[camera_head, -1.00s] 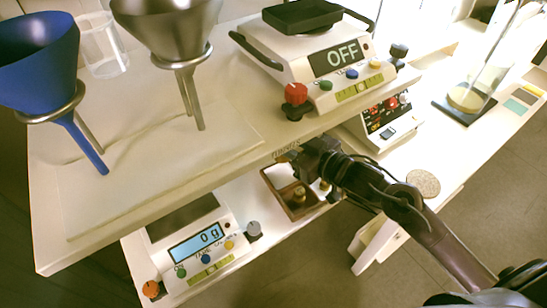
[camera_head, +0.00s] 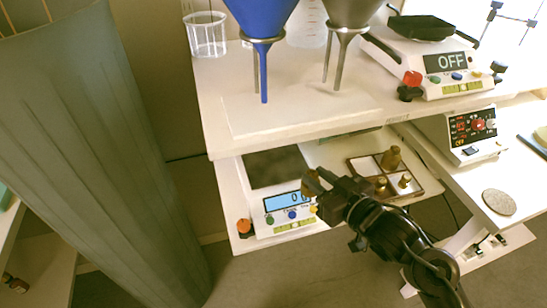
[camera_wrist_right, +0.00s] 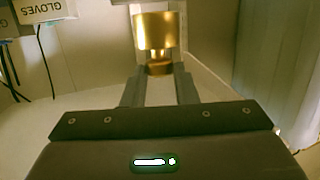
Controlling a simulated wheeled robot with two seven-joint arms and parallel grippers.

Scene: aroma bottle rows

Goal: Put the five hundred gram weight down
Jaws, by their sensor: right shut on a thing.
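My right gripper (camera_head: 318,187) is shut on a brass weight (camera_wrist_right: 155,32), which shows clearly in the right wrist view between the fingertips. Its wide body points away from the wrist and the fingers are at its narrower end. In the head view the weight (camera_head: 311,182) is a small brass piece at the gripper's tip, in front of the right side of the lower scale (camera_head: 256,206). The lower scale has a dark pan (camera_head: 275,166) with nothing seen on it. Its lit display is partly hidden by the gripper. I cannot read the weight's marking. My left gripper is not in view.
A divided weight box (camera_head: 421,184) with several brass weights stands right of the lower scale. The upper shelf (camera_head: 300,121) overhangs close behind, carrying a blue funnel (camera_head: 262,14), a metal funnel (camera_head: 350,12) and a scale reading OFF (camera_head: 440,78). A panelled device (camera_head: 462,137) stands at right.

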